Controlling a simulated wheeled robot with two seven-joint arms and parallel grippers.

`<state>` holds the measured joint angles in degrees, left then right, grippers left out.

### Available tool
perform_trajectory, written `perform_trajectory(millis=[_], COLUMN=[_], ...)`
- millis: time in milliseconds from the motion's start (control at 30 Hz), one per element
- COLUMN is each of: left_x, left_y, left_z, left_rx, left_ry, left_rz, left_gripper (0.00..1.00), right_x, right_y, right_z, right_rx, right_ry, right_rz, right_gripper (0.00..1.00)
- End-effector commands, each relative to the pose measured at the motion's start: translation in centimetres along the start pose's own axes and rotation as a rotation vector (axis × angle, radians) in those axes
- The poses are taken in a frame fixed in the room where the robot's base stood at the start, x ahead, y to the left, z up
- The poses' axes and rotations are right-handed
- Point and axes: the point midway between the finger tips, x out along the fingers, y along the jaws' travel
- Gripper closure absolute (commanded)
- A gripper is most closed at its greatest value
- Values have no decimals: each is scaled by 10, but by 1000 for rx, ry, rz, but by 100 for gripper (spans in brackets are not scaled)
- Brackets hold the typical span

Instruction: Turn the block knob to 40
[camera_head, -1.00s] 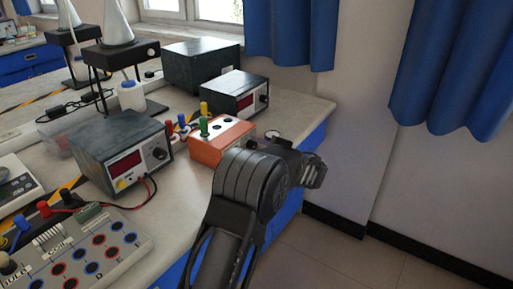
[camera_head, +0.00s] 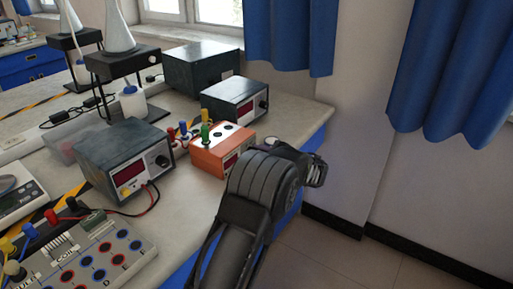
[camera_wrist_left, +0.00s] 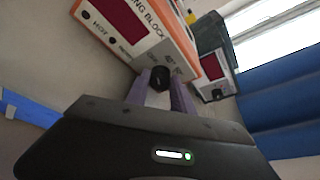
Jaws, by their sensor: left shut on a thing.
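The orange and white block (camera_head: 205,160) stands near the right end of the bench, with colored terminals beside and above it. In the left wrist view the block (camera_wrist_left: 172,30) fills the upper middle, tilted, with a dark red display and partly readable lettering ending in "BLOCK". Its small black knob (camera_wrist_left: 160,77) sits at the lower corner of the front panel. My left gripper (camera_wrist_left: 160,84) has its two fingers shut on the knob, one on each side. In the head view my left arm covers part of the block's front and hides the knob and fingertips. My right gripper is not seen.
A dark power supply (camera_head: 120,150) with red display stands left of the block, and another (camera_head: 232,100) behind it. A terminal board (camera_head: 88,255) lies at the front left. A stand with a white funnel (camera_head: 118,60) is behind. Bare bench shows at the right end (camera_head: 305,115).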

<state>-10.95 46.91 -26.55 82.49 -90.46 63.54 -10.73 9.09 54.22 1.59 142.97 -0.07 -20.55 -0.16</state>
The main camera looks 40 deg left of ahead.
Motion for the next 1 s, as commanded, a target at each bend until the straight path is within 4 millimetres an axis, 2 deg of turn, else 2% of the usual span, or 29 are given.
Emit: perform_trajectory(millis=[33, 100, 400, 700, 1000], left_x=[-2, -2, -1, 0, 1], left_y=[-5, -5, -6, -6, -5], left_z=[5, 5, 2, 0, -2], left_rx=[36, 93, 338, 509, 566], left_ry=[-1, -1, 0, 0, 0], left_rz=[16, 40, 141, 212, 235], left_gripper=[100, 100, 100, 100, 100], right_x=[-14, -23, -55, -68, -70], right_y=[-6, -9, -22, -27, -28], right_z=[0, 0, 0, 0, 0], right_rx=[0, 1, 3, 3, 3], right_ry=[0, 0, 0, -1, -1], right_rz=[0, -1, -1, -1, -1], right_gripper=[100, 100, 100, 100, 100])
